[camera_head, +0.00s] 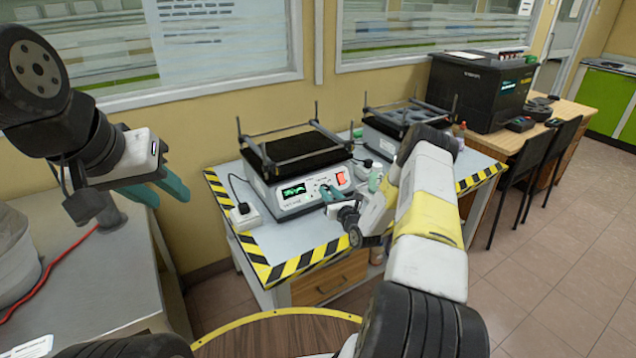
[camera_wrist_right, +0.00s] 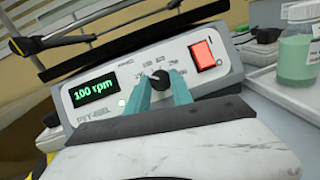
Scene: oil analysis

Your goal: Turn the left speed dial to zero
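The left speed dial (camera_wrist_right: 160,80) is a small black knob on the front panel of the left shaker (camera_head: 300,195). In the right wrist view, the shaker's green display (camera_wrist_right: 95,91) reads 100 rpm. My right gripper (camera_head: 329,192) is at this panel. Its two teal fingers (camera_wrist_right: 162,88) stand on either side of the dial, close to it; whether they press on it is unclear. The fingers partly hide the scale marks around the dial. My left gripper (camera_head: 158,190) is open and empty, raised over the grey bench at the left, away from the shaker.
A red switch (camera_wrist_right: 202,55) sits right of the dial. A second shaker (camera_head: 385,140) and a bottle of green liquid (camera_wrist_right: 296,60) stand to the right. A white power plug block (camera_head: 244,216) is left of the shaker. Yellow-black tape (camera_head: 300,262) edges the table.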

